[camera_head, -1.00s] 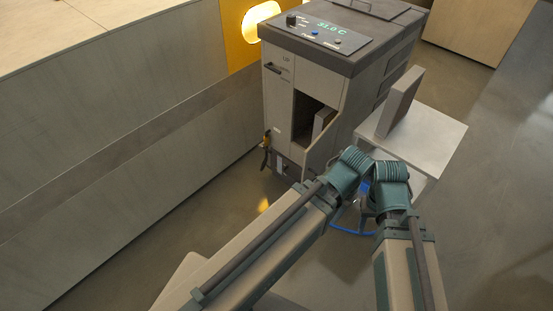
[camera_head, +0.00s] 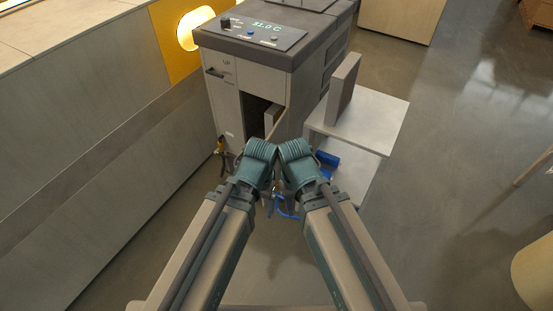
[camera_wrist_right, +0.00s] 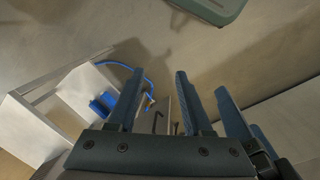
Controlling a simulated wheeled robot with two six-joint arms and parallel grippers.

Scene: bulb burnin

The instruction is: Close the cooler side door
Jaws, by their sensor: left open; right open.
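The cooler (camera_head: 238,95) is a pale grey cabinet with a dark top and a panel reading 31.0 C. A dark opening (camera_head: 256,109) shows in its front right part, with a grey slab (camera_head: 271,117) partly visible inside. I cannot make out the side door for certain; my wrists hide the lower front. My left gripper (camera_head: 262,165) and right gripper (camera_head: 296,162) are close together in front of the cooler, fingertips mostly hidden. In the right wrist view, the right gripper's fingers (camera_wrist_right: 157,100) are apart with nothing held between them. Left gripper fingers (camera_wrist_right: 240,115) show beside them.
A white side table (camera_head: 375,115) stands right of the cooler, bearing an upright grey panel (camera_head: 344,90). A blue object (camera_head: 327,159) sits on its lower shelf, near a blue hose (camera_head: 287,212). A long wall (camera_head: 110,150) runs along the left.

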